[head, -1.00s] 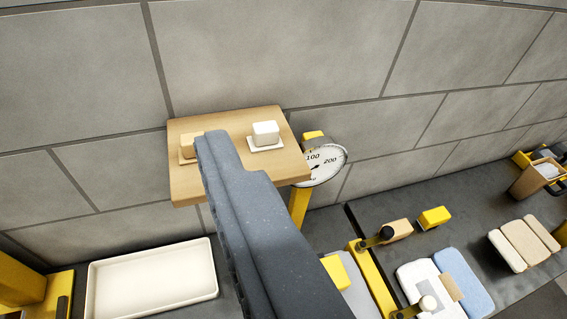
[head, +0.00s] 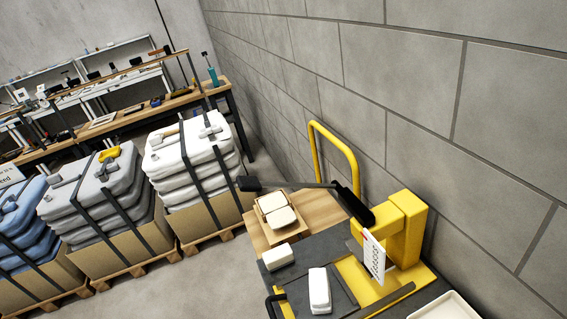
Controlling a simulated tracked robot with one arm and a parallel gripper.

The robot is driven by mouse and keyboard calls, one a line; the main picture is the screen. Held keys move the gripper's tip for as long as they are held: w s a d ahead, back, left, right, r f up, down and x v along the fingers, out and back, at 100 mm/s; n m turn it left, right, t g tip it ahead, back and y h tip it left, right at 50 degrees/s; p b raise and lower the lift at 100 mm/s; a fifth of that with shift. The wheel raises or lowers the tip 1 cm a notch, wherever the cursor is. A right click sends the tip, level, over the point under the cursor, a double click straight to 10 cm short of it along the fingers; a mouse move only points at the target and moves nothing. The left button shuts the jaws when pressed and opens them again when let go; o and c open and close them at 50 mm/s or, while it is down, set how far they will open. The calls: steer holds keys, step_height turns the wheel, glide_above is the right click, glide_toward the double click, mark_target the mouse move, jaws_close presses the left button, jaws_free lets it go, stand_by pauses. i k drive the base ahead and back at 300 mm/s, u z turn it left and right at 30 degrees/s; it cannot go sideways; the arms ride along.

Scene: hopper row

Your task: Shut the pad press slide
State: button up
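A yellow press (head: 401,238) stands at the lower right by the block wall, with a white printed card (head: 373,257) on its front. A long dark lever (head: 300,186) with a thick black grip reaches left from its upper part. A white block (head: 319,291) lies on the dark surface in front of the press. I cannot tell which part is the slide, or whether it is open or shut. My gripper is not in view.
A wooden board (head: 264,239) with pale pads stands behind the press, near a yellow hoop rail (head: 335,150). A white tray (head: 445,306) is at the lower right. Strapped stacks (head: 187,165) on pallets stand left, across clear floor (head: 190,285). A workbench (head: 130,115) is beyond.

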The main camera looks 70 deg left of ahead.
mark_target(345, 303)
steer(key=u, duration=0.6)
steer(key=k, duration=0.7)
steer(key=u, duration=0.6)
steer(key=k, duration=1.05)
steer(key=u, duration=0.55)
steer(key=i, duration=1.5)
steer(key=z, duration=0.8)
